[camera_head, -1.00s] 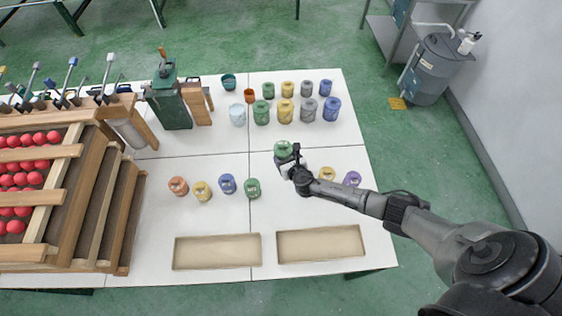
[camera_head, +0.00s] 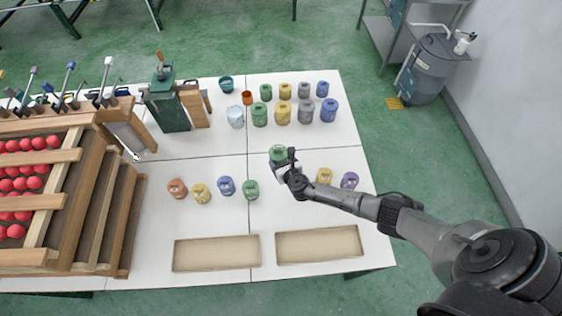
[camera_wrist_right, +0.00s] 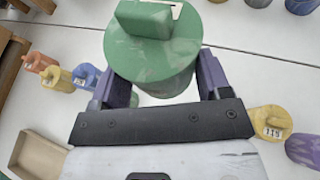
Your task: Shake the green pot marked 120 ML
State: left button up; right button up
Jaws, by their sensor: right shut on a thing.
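My right gripper (camera_head: 284,163) is shut on a green pot (camera_head: 277,153), held above the white table near its middle. The right wrist view shows the green pot (camera_wrist_right: 150,62) between the two fingers of the gripper (camera_wrist_right: 162,80), with its lid and raised lid block facing the camera. No 120 ML mark can be read on it in these frames. Another green pot (camera_head: 251,190) stands in the front row, apart from the gripper. My left gripper is not in view.
Orange (camera_head: 177,189), yellow (camera_head: 201,194) and blue (camera_head: 226,186) pots stand left of the gripper; yellow (camera_head: 324,176) and purple (camera_head: 349,181) pots stand right. Several pots stand behind. Two shallow trays (camera_head: 217,238) (camera_head: 318,229) lie in front. A wooden rack (camera_head: 130,200) is at left.

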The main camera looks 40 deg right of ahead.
jog(key=shift+a, duration=0.95)
